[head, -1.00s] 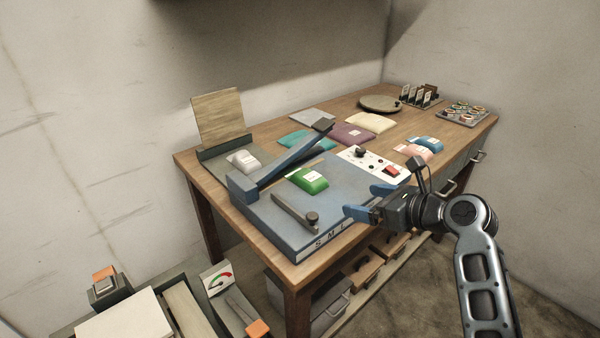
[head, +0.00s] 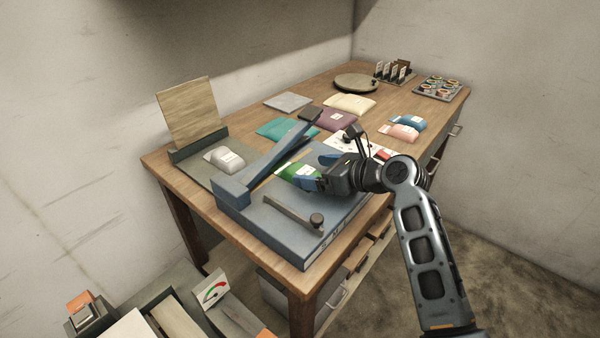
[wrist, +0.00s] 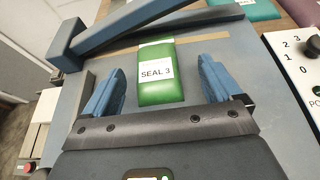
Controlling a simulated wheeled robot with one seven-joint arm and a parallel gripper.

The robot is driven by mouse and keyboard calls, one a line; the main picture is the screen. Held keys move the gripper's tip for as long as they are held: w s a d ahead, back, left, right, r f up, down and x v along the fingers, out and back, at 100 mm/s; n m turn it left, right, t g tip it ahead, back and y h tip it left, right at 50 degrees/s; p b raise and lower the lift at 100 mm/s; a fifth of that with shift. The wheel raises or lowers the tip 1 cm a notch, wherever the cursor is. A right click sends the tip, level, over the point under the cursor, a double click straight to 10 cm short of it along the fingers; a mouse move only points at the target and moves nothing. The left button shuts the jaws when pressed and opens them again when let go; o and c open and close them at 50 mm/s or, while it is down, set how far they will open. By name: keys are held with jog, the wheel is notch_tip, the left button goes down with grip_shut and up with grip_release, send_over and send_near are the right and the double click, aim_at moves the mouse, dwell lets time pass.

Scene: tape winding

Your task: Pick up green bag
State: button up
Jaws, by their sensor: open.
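The green bag (head: 290,170) lies on the blue sealing machine (head: 262,217), partly hidden by my gripper in the head view. In the wrist view the green bag (wrist: 156,88) shows a white label reading "SEAL 3". My gripper (head: 318,171) is open just above the machine's bed, close to the bag. In the wrist view the two blue fingers of my gripper (wrist: 160,88) stand on the left and right of the bag, with a gap on each side. The bag's near end reaches between the fingers.
The machine's raised blue arm (head: 265,163) slants behind the bag, and a flat bar with a knob (head: 316,219) lies in front. A white control panel (wrist: 296,66) is to the right. Grey (head: 224,158), teal (head: 283,129), purple (head: 337,119) and other bags lie around on the wooden table.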

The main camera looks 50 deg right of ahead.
aim_at(300, 168)
jog(key=x, duration=0.4)
jog(key=shift+w+a, duration=0.15)
jog(key=shift+a, duration=0.15)
jog(key=c, duration=1.2)
jog(key=shift+o, duration=0.2)
jog(key=shift+r+p, duration=0.25)
jog(key=shift+p, duration=0.2)
jog(key=shift+r+p, duration=0.4)
jog(key=shift+p, duration=0.15)
jog(key=shift+r, duration=0.15)
jog(key=shift+p, duration=0.35)
